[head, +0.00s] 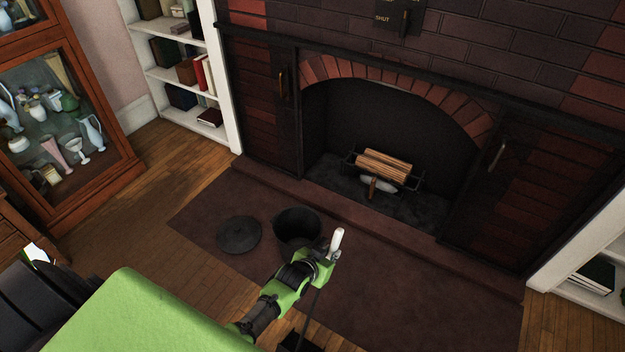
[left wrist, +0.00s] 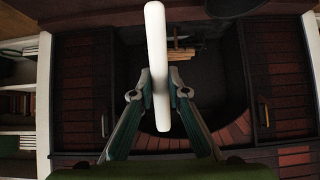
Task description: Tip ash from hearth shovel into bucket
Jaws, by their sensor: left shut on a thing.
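My left gripper (head: 327,258) is shut on the pale handle (head: 337,240) of the hearth shovel. The white handle (left wrist: 156,60) also stands between my two fingers (left wrist: 160,85) in the left wrist view. A thin dark rod runs down from the gripper in the head view to a dark piece near the bottom edge, probably the shovel's pan; whether ash lies in it cannot be seen. The black bucket (head: 297,226) stands open on the hearth mat, just behind and left of the gripper, partly hidden by my arm. My right gripper is not in view.
A round dark lid (head: 239,235) lies left of the bucket on the mat (head: 420,285). Behind is the fireplace with logs (head: 385,165) on a grate and a pale grey heap (head: 378,184) below. A glass cabinet (head: 60,115) stands left. The mat's right side is clear.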

